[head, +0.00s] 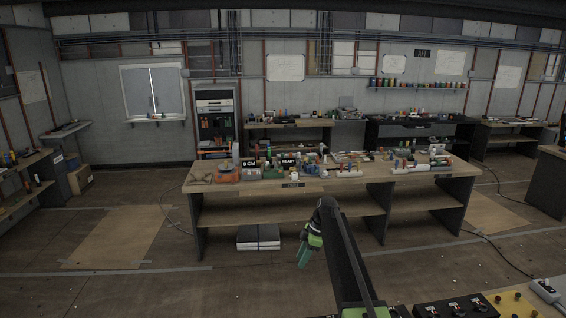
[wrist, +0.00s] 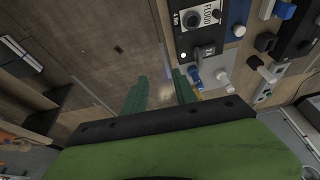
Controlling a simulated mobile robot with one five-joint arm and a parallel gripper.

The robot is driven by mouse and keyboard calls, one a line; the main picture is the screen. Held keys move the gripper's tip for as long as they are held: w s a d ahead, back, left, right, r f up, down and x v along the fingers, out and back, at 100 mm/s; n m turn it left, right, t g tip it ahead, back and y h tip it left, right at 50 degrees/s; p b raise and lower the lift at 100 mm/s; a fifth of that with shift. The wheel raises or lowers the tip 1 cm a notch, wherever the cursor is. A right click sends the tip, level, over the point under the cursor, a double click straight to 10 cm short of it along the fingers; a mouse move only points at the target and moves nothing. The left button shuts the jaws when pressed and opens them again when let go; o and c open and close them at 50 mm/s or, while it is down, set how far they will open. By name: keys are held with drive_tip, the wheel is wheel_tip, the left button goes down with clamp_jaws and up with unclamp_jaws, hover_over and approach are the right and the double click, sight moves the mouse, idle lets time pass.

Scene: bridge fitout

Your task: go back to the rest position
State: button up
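My gripper (head: 303,258) hangs at the end of my arm in the head view, in front of the long wooden workbench (head: 318,185) and clear of it. Its green fingers point down. In the wrist view the two green fingers (wrist: 160,82) stand apart with the floor showing between them. The gripper is open and nothing is held in it.
The workbench carries small parts and signs. A panel of knobs (head: 455,306) is close at the lower right; a similar panel (wrist: 235,75) is right of the fingers in the wrist view. Floor at left (head: 115,235) is open.

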drive_tip(key=s+d+f+m+h+b, duration=0.1)
drive_tip(key=s+d+f+m+b, duration=0.15)
drive_tip(key=s+f+b, duration=0.4)
drive_tip(key=s+d+f+m+h+b, duration=0.1)
drive_tip(key=s+f+m+b, duration=0.25)
drive_tip(key=s+f, duration=0.6)
drive_tip(key=s+d+m+h+b, duration=0.1)
drive_tip(key=s+d+m, duration=0.1)
drive_tip(key=s+m, duration=0.4)
drive_tip(key=s+d+m+h+b, duration=0.1)
drive_tip(key=s+d+m, duration=0.2)
drive_tip(key=s+m, duration=0.3)
drive_tip(key=s, duration=0.4)
drive_tip(key=shift+d+m+t, duration=0.2)
drive_tip(key=shift+m+t, duration=0.1)
drive_tip(key=shift+m, duration=0.1)
drive_tip(key=shift+a+r, duration=0.1)
